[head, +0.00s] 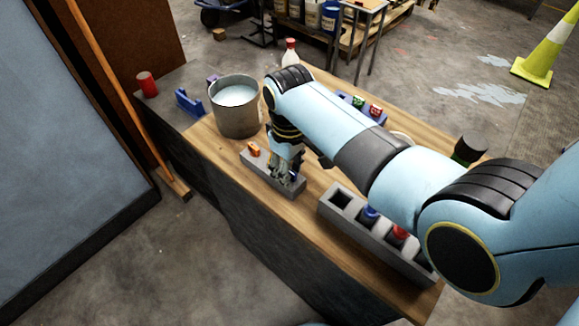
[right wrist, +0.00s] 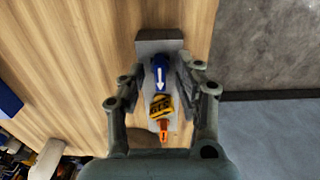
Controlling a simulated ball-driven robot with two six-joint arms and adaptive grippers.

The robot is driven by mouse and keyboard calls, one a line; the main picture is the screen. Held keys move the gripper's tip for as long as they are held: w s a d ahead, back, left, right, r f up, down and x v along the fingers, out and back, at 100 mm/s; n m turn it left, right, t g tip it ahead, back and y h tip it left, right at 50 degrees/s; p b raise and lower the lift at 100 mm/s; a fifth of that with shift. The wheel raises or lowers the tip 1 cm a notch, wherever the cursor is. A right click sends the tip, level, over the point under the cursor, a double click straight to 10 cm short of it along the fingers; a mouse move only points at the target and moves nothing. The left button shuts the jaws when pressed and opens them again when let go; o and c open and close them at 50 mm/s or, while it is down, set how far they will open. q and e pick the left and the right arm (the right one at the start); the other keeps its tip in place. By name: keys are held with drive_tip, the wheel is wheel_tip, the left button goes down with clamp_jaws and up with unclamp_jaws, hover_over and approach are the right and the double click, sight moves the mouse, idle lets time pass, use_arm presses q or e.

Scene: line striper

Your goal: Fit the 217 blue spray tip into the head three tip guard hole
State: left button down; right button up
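A blue spray tip (right wrist: 159,72) with a white arrow lies in a small grey holder (right wrist: 160,42); I cannot read its number. A yellow-and-black piece (right wrist: 161,106) and an orange tip (right wrist: 164,131) are in line with it. In the head view the holder (head: 256,169) sits near the table's front edge, with the orange tip (head: 253,149) at its left end. My right gripper (head: 284,172) is over the holder's right part. In the wrist view its fingers (right wrist: 163,80) are open on either side of the blue tip, with gaps. My left gripper is out of view.
A long grey block (head: 340,220) with square holes stands to the right; blue (head: 368,214) and red (head: 397,232) pieces sit in some, and one is empty. A metal bucket (head: 236,110) stands behind the holder. A bottle (head: 290,53) and red can (head: 147,84) stand farther back.

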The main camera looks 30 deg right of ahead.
clamp_jaws()
drive_tip(key=shift+r+p, duration=0.65)
drive_tip(key=shift+r, duration=0.15)
drive_tip(key=shift+r, duration=2.35)
drive_tip(key=shift+a, duration=0.15)
